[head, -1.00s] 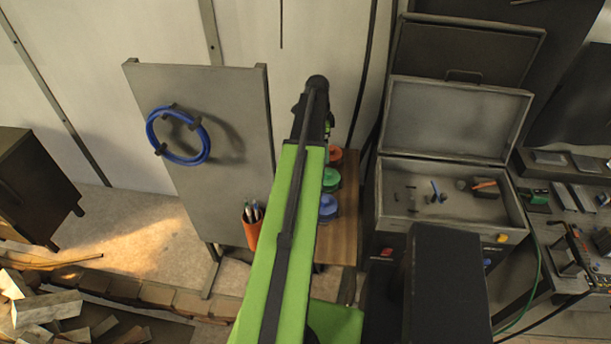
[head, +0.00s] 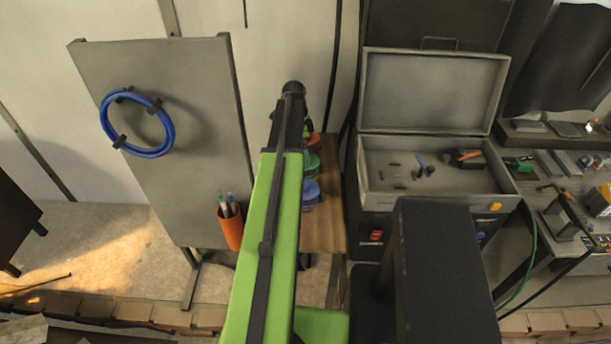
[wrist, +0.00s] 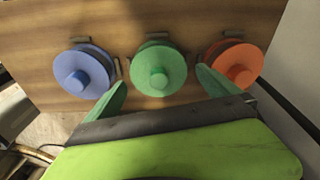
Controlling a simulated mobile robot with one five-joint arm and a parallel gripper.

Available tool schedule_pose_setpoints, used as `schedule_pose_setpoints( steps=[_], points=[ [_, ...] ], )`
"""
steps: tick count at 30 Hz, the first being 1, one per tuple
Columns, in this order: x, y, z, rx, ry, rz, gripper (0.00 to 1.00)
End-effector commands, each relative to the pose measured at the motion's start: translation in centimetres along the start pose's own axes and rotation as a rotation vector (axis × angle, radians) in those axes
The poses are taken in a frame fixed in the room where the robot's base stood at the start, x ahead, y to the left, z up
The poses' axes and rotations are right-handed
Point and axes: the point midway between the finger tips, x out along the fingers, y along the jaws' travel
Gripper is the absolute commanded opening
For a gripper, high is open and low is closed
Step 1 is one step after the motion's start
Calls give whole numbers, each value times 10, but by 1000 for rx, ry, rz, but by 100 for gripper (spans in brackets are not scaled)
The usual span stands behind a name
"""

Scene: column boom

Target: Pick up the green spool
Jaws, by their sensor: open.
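The green spool (wrist: 159,70) stands on a brown wooden surface (wrist: 115,20) in the wrist view, between a blue spool (wrist: 84,72) on the left and an orange spool (wrist: 234,63) on the right. My gripper (wrist: 155,92) is open, with its two green fingers spread below and to either side of the green spool. Nothing is between the fingertips. In the head view the green spool (head: 311,163) is partly hidden by my arm, with the blue spool (head: 310,191) nearer and the orange spool (head: 312,138) farther away.
Small dark brackets sit beside the spools. A grey panel (head: 165,90) with a blue hose ring (head: 137,150) and an orange pen cup (head: 230,228) stands left of the wooden surface. An open grey case (head: 430,187) with small parts is close on the right.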

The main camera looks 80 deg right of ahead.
Motion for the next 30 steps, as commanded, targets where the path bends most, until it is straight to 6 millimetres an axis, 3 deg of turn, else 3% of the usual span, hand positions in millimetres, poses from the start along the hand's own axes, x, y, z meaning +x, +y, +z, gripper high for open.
schedule_pose_setpoints(
  steps=[1,8,16,24,30],
  points=[
    [8,0,0,0,0,0,100],
    [14,1,0,0,0,0,100],
    [58,3,-2,-2,0,0,100],
    [56,3,-2,-2,0,0,100],
    [56,3,-2,-3,0,0,74]
  ],
)
